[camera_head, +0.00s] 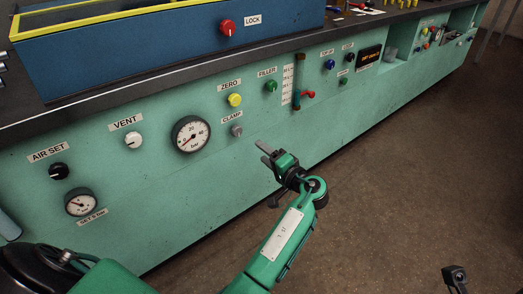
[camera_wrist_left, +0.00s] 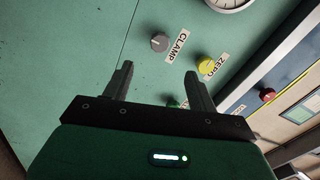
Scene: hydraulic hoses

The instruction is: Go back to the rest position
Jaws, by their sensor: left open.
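My left gripper (camera_head: 264,152) is in front of the teal panel, below and right of the grey CLAMP knob (camera_head: 237,131). Its two fingers are apart with nothing between them. In the left wrist view the open fingers (camera_wrist_left: 158,68) point at the panel, and the CLAMP knob (camera_wrist_left: 159,42) shows beyond the gap, apart from the fingertips. The yellow ZERO knob (camera_wrist_left: 206,66) is beside the right finger there. A dark part at the bottom right of the head view (camera_head: 455,278) looks like my right gripper, mostly cut off; its jaws cannot be made out.
The panel carries a pressure gauge (camera_head: 191,134), the white VENT knob (camera_head: 133,140), the black AIR SET knob (camera_head: 59,171), the green FILLER knob (camera_head: 271,87) and a red lever (camera_head: 307,94). A blue box (camera_head: 160,50) stands on the bench top. The brown floor (camera_head: 400,170) at right is clear.

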